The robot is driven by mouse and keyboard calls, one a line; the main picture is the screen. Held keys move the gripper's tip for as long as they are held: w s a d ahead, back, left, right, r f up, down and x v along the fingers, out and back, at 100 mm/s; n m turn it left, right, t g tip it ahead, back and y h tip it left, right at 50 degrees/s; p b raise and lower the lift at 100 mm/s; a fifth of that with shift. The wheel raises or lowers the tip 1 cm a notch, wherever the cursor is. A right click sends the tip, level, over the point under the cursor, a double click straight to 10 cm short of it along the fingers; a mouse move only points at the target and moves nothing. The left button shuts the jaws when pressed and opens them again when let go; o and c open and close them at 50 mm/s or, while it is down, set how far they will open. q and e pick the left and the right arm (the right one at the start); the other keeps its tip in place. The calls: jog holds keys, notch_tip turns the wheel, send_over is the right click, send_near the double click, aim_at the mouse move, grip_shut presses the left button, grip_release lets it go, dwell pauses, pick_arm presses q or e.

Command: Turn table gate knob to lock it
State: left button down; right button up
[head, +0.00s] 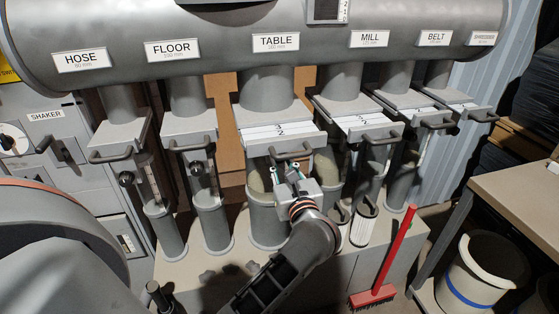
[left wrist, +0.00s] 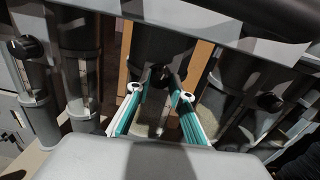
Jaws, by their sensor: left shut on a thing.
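The table gate (head: 290,134) sits below the TABLE label (head: 275,42), with a white marked slide plate and a dark handle at its front. My left gripper (head: 286,172) reaches up from below to just under that handle. In the left wrist view its teal-lined fingers (left wrist: 160,92) are around the dark table gate knob (left wrist: 160,76), shut on it. The knob's far side and its turn angle cannot be made out, and in the head view the gripper hides it. My right gripper is in neither view.
Neighbouring gates stand close on both sides: the floor gate (head: 190,125) left and the mill gate (head: 368,124) right, with protruding handles. A red broom (head: 397,250) leans at lower right. A workbench (head: 510,190) stands at the right.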

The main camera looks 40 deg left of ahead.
pick_arm(q)
jog(key=m+p, duration=0.2)
jog(key=shift+r+m, duration=0.3)
jog(key=shift+m, duration=0.1)
jog(key=m+p, duration=0.8)
jog(key=p, duration=0.1)
jog(key=shift+f, duration=0.2)
jog(key=shift+d+m, duration=0.1)
jog(key=shift+m, duration=0.4)
jog(key=shift+f+m+p, duration=0.2)
jog(key=shift+m+p, duration=0.4)
jog(key=shift+m, duration=1.1)
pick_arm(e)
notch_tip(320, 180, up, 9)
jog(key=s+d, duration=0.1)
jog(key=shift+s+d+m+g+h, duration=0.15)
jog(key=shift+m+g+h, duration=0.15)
